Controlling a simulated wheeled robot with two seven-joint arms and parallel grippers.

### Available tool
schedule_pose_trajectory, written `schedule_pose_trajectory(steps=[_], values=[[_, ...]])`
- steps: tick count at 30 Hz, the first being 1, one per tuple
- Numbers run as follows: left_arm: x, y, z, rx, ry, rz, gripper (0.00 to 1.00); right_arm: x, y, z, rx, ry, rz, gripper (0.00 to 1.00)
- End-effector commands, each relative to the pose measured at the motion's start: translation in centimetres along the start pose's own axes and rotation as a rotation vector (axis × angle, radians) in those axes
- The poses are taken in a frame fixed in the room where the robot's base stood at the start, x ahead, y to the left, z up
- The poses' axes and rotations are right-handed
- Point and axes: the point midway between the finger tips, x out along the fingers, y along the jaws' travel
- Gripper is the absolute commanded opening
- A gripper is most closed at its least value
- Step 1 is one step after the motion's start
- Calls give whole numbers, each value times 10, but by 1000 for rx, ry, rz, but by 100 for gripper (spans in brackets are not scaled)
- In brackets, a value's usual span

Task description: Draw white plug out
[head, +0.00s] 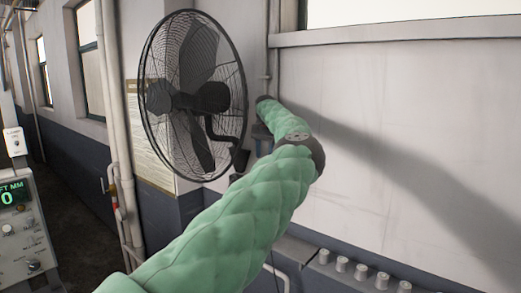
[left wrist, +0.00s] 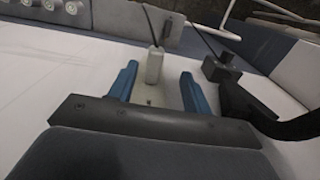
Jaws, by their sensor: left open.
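The white plug (left wrist: 154,66) is in the left wrist view, at a pale wall plate (left wrist: 152,93), with a thin cord running up from it in the picture. My left gripper (left wrist: 159,74) is open, with one blue finger on each side of the plug. Gaps show between both fingers and the plug, so it is not gripped. In the head view my green left arm reaches to the wall, and the blue gripper (head: 262,139) is small and partly hidden beside the fan. The plug cannot be made out there. My right gripper is not in view.
A black wall fan (head: 196,95) is close to the left of my arm; its dark mount (left wrist: 262,118) is right of the gripper in the wrist view. A black box (left wrist: 221,68) with a cord sits nearby. Several knobs (head: 382,280) line a ledge below right. Bare wall lies right.

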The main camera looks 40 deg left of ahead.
Motion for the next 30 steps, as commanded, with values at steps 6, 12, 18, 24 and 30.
schedule_pose_trajectory(steps=[6, 12, 18, 24, 30], values=[[4, 4, -2, -15, 9, 16, 49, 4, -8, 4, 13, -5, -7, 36], [26, 4, -2, -14, 8, 15, 49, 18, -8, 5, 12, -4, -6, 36], [55, 4, -2, -14, 8, 14, 49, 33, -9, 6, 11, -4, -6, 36], [72, 5, -2, -13, 8, 14, 49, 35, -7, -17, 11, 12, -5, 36], [75, 5, -2, -12, 8, 13, 49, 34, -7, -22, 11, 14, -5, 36]])
